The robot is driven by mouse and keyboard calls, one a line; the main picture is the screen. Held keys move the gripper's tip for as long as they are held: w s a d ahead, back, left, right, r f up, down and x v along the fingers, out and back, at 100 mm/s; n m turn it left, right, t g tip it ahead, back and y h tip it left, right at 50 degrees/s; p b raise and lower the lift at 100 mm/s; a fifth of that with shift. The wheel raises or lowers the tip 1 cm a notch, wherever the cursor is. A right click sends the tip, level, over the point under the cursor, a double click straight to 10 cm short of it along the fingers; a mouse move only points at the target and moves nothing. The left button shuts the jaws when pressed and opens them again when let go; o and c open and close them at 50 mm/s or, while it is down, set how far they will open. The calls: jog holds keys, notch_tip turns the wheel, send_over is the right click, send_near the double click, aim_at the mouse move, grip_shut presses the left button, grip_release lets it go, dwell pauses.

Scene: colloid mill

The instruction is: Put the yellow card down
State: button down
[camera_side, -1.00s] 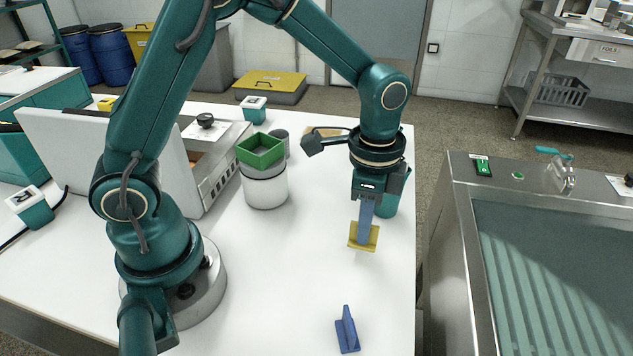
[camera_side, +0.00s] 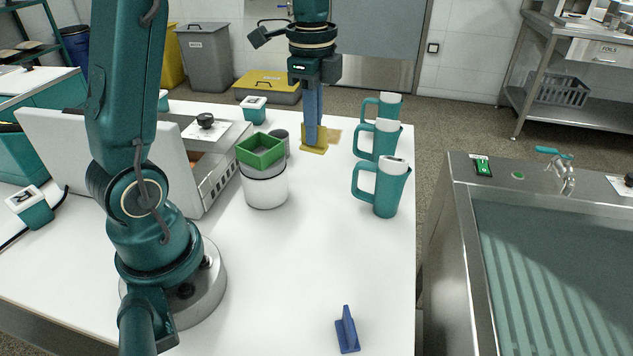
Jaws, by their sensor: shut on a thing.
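The yellow card (camera_side: 316,149) is at the far part of the white table, below my gripper (camera_side: 313,120). My gripper points straight down, with its long blue fingers shut on the card. The card appears at or just above the table top; I cannot tell whether it touches. A flat tan patch (camera_side: 333,136) lies on the table just behind and to the right of the card, partly hidden by it and by the fingers.
Several teal mugs (camera_side: 383,188) stand in a row along the right table edge. A white pot (camera_side: 265,186) with a green square tray (camera_side: 261,150) on top and a grey cup (camera_side: 281,141) stand left of the card. A blue holder (camera_side: 347,330) is in front. The table's middle is clear.

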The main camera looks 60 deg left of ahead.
jog(key=w+a+f+n, duration=0.1)
jog(key=a+n, duration=0.1)
jog(key=a, duration=0.9)
jog(key=w+d+f, duration=0.3)
jog(key=d, duration=0.1)
jog(key=w+d+f, duration=0.4)
jog(key=shift+w+d+f, duration=0.15)
jog(key=shift+w+d, duration=0.1)
jog(key=shift+w, duration=0.05)
jog(key=shift+f, duration=2)
jog(key=c, duration=1)
grip_release()
jog(key=shift+f, duration=0.1)
